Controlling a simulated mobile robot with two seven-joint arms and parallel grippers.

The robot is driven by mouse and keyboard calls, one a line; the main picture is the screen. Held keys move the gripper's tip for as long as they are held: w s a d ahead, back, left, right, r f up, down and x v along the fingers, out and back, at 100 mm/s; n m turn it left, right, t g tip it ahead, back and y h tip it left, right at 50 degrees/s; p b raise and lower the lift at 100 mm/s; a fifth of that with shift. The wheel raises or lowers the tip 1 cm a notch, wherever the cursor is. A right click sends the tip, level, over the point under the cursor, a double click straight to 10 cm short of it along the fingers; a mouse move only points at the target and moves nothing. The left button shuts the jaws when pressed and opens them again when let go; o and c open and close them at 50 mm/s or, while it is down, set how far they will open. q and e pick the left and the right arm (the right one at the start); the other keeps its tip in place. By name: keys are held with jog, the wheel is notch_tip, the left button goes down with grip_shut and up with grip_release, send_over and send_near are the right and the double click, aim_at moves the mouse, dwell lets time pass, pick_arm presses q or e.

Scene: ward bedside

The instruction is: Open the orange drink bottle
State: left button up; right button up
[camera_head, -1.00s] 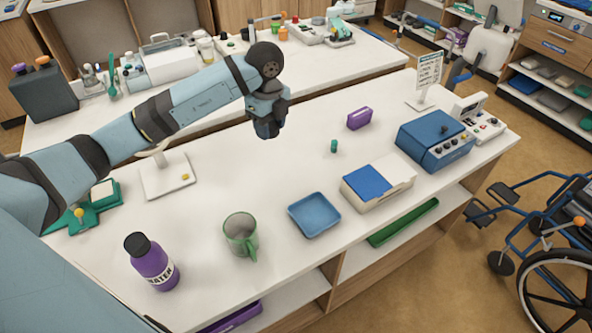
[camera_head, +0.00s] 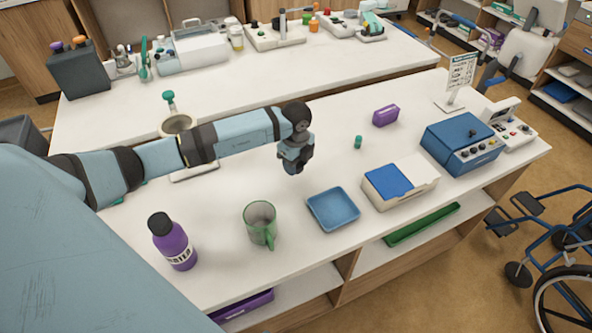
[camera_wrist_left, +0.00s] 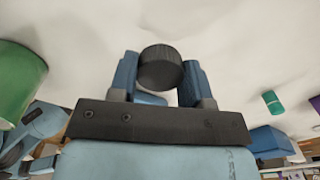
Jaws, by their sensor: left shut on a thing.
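My left gripper (camera_head: 295,166) is above the white bedside table, behind the blue tray. In the left wrist view its two blue fingers (camera_wrist_left: 160,82) are shut on a round black cap (camera_wrist_left: 161,68). No bottle shows under the cap in the head view, where the cap itself cannot be made out. I cannot make out an orange drink bottle in either view. A purple bottle (camera_head: 175,243) with a black cap stands upright at the table's near left, apart from the gripper. My right gripper is not in view.
A green mug (camera_head: 260,224), the blue tray (camera_head: 333,208) and a white box with a blue top (camera_head: 397,183) line the near side. A small green cylinder (camera_head: 358,142), a purple box (camera_head: 386,115) and a blue device (camera_head: 462,143) stand right. The tray looks empty.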

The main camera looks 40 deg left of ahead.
aim_at(296, 177)
pick_arm(q)
notch_tip(296, 177, down, 4)
jog(key=shift+r, duration=0.25)
jog(key=shift+f, duration=0.15)
jog(key=o, duration=1)
notch_tip(296, 177, up, 12)
jog(key=shift+r, duration=0.3)
